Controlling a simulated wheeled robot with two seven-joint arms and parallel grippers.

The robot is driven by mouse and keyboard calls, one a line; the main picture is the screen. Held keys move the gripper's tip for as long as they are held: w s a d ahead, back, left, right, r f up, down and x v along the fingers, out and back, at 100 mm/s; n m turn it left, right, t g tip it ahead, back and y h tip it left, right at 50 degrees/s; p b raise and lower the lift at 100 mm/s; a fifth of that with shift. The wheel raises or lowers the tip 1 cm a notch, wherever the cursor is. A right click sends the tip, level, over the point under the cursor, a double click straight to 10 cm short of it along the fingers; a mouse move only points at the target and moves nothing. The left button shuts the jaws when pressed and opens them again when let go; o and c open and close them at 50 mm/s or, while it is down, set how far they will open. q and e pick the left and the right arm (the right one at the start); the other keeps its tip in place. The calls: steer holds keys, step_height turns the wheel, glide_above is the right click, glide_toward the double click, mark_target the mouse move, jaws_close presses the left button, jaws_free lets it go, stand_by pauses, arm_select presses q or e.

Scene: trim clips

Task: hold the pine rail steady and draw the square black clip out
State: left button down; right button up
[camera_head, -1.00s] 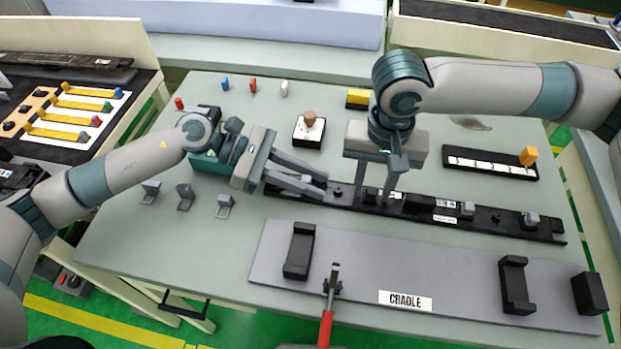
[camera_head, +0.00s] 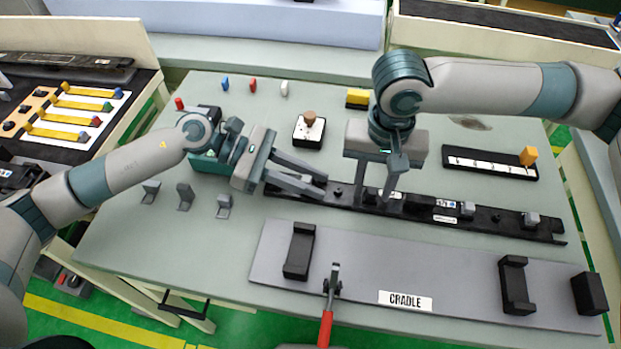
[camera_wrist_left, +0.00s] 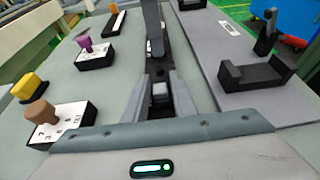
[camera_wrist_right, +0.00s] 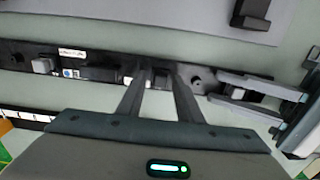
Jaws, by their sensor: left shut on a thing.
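The rail (camera_head: 495,218) looks black in the picture and lies lengthwise on the table, with grey clips on it. My left gripper (camera_head: 326,184) is shut around its left end; the left wrist view shows the fingers (camera_wrist_left: 160,95) on either side of the rail. My right gripper (camera_head: 375,197) is over the rail further right, pointing down, with its fingers apart. In the right wrist view its fingertips (camera_wrist_right: 157,75) are at the rail beside a white label. Dark parts there blend together, so I cannot make out the square black clip or whether it is between the fingers.
A grey cradle board (camera_head: 455,272) with black holders lies in front of the rail. A red-handled toggle (camera_head: 327,318) stands at its front edge. Small grey brackets (camera_head: 184,197) are on the left. A black strip with white labels (camera_head: 490,165) lies behind right.

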steer(key=shift+r, duration=0.2)
stand_by(0.3)
jaws_close()
stand_by(0.3)
